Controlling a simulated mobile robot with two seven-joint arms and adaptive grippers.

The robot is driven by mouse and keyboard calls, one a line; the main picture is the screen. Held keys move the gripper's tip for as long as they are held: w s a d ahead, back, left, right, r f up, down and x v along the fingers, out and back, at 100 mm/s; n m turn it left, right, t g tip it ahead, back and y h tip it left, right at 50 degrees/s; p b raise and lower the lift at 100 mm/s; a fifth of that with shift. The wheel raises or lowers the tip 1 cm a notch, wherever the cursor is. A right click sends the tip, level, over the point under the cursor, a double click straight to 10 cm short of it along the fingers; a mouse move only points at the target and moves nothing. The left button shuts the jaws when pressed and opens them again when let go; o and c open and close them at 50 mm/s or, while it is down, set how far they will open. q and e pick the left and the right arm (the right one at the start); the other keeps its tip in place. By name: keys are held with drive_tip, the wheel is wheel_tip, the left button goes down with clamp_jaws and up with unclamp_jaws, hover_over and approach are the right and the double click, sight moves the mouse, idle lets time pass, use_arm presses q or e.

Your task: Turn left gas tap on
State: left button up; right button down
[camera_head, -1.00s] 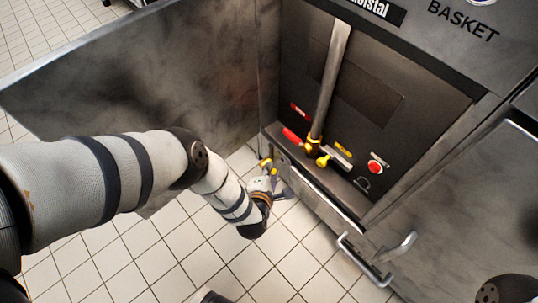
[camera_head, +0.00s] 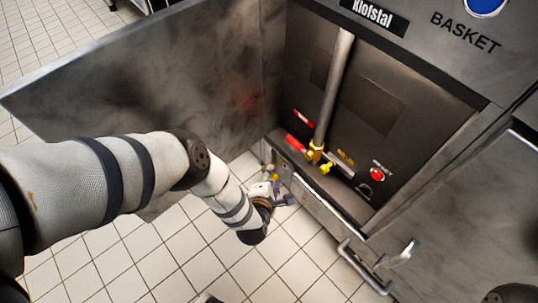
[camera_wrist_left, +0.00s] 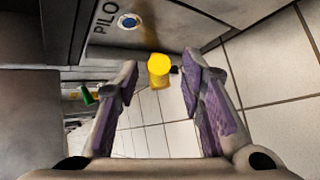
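Inside the open cabinet in the head view, a red-handled tap (camera_head: 296,143) sits left of the foot of a grey pipe. A yellow fitting (camera_head: 326,168) with a grey handle sits to its right. My left gripper (camera_head: 282,191) is low in front of the cabinet, below and left of these taps. In the left wrist view its two purple-padded fingers (camera_wrist_left: 160,88) are spread apart. A yellow cylindrical part (camera_wrist_left: 159,68) shows ahead, between the fingertips in the picture; I see no contact. I cannot tell which tap it belongs to. My right gripper is out of view.
A red button (camera_head: 377,174) is right of the taps. A metal handle (camera_head: 365,268) sticks out below right. The tiled floor (camera_head: 200,255) is clear below the gripper.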

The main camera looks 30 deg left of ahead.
use_arm(q)
drive_tip(key=v, duration=1.1)
drive_tip(key=shift+s+r, duration=0.15)
drive_tip(key=shift+r, duration=0.1)
